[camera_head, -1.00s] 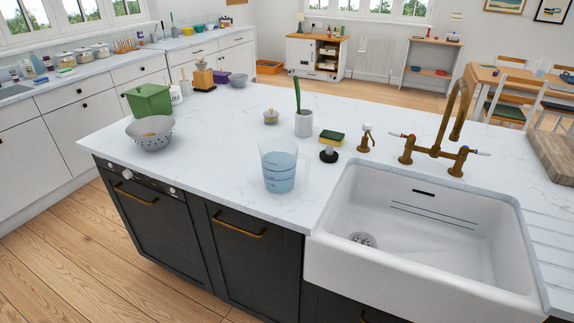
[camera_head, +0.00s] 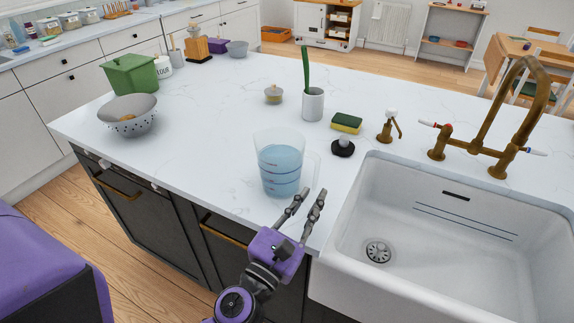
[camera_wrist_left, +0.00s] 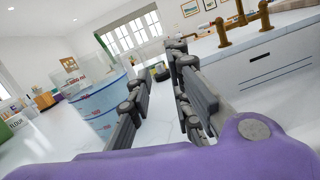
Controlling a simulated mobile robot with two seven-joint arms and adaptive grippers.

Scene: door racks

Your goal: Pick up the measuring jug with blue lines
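The measuring jug (camera_head: 281,165) is clear, with blue contents or tint and dark blue lines. In the left wrist view the jug (camera_wrist_left: 95,100) is close on the left, beside the left finger. The open fingers (camera_wrist_left: 158,75) show nothing clearly held between them. Whether a finger touches the handle I cannot tell. My right gripper is not in view.
The white sink (camera_head: 440,235) lies right of the gripper, with a brass tap (camera_head: 500,130) behind it. A black stopper (camera_head: 342,148), a sponge (camera_head: 346,122) and a white pot (camera_head: 313,104) stand behind the jug. A grey colander (camera_head: 128,115) is far left.

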